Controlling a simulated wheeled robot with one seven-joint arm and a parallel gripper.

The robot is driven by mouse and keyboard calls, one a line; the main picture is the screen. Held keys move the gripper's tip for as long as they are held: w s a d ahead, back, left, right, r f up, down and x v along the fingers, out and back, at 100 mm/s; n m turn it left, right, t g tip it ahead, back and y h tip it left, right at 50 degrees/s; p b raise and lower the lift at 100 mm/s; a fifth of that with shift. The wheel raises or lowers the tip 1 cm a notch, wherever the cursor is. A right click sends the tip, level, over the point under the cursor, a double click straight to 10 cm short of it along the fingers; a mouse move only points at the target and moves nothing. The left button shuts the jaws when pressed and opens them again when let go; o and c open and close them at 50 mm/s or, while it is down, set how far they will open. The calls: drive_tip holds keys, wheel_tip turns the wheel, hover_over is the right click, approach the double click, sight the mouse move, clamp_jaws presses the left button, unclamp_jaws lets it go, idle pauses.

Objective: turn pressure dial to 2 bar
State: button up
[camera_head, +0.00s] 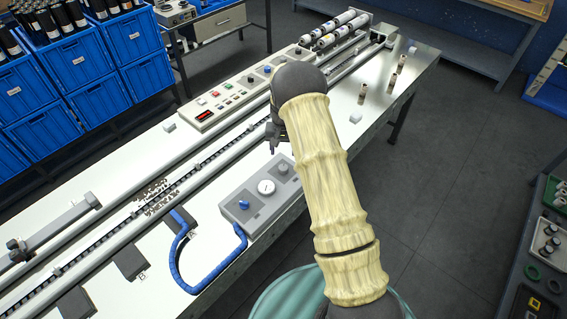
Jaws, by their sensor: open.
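A grey control box (258,211) stands on the near edge of the white bench. On its top are a round white-faced gauge (266,187), a grey knob (283,168) to its upper right and a blue fitting (244,205) to its lower left. The gauge reading and any dial marks are too small to read. My gripper (273,146) is open, just beyond the far right corner of the box and apart from the grey knob. My arm hides part of the bench behind it, and the gripper's fingers show only partly.
A blue hose (181,262) loops beside the box. A long rail machine runs along the bench (150,262), with a button panel (222,100) behind. Blue bins (55,128) line the left.

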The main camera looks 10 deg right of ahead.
sight(283, 166)
wheel_tip(283, 166, down, 8)
drive_tip(key=shift+s+r+p, duration=0.1)
drive_tip(key=shift+s+p, duration=0.05)
drive_tip(key=shift+p, duration=1)
drive_tip(key=shift+f, duration=0.65)
drive_tip(key=shift+w, duration=0.2)
drive_tip(key=c, duration=1)
drive_tip(key=shift+o, duration=0.2)
